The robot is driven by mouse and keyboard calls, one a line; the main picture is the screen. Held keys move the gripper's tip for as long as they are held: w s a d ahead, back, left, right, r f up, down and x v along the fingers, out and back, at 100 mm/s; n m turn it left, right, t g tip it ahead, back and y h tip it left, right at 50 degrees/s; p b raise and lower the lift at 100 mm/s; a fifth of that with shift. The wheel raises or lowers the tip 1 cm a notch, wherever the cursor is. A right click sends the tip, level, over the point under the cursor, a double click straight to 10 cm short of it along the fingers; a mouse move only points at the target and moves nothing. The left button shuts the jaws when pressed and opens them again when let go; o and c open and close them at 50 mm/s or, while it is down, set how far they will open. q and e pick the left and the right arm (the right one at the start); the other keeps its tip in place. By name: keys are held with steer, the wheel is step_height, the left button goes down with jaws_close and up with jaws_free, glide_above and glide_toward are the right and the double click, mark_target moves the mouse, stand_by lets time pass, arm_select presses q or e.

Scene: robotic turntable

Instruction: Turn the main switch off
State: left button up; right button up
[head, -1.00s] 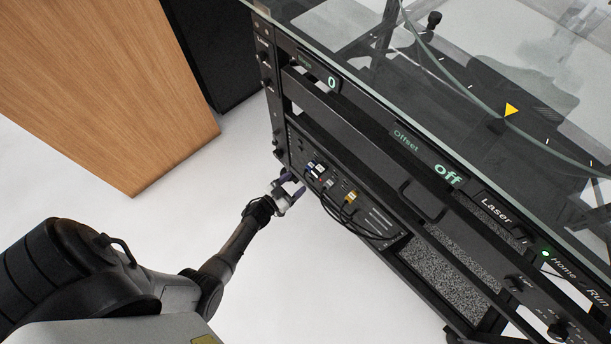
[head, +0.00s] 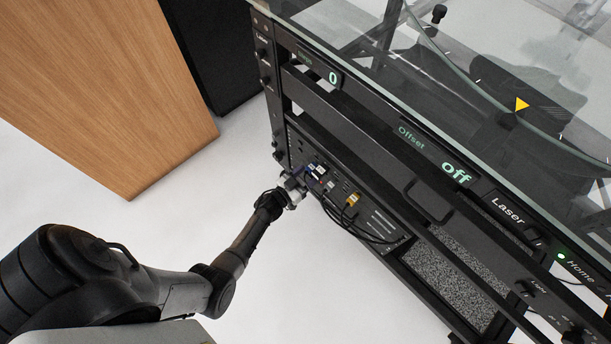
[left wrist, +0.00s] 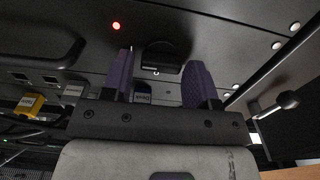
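My left gripper (head: 297,180) is at the front of the lower black panel in the head view, beside the plugged cables. In the left wrist view my left gripper (left wrist: 162,75) shows two purple fingers, spread apart with nothing held between them. A black switch (left wrist: 165,57) on the panel, with a small white mark at its edge, shows between and just beyond the fingertips. I take it for the main switch; I cannot tell its position or whether a finger touches it. A red light (left wrist: 116,26) glows on the panel beside it. In the head view the gripper hides this spot.
Blue, grey and yellow plugs with black cables (head: 345,212) are close to the gripper's right. A knob or lever (left wrist: 288,100) sticks out at the right in the left wrist view. The glass-topped turntable (head: 480,90) is above. Clear white floor (head: 200,215) lies left.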

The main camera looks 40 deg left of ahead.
arm_select(q)
steer(key=c, duration=0.7)
steer(key=shift+o, duration=0.2)
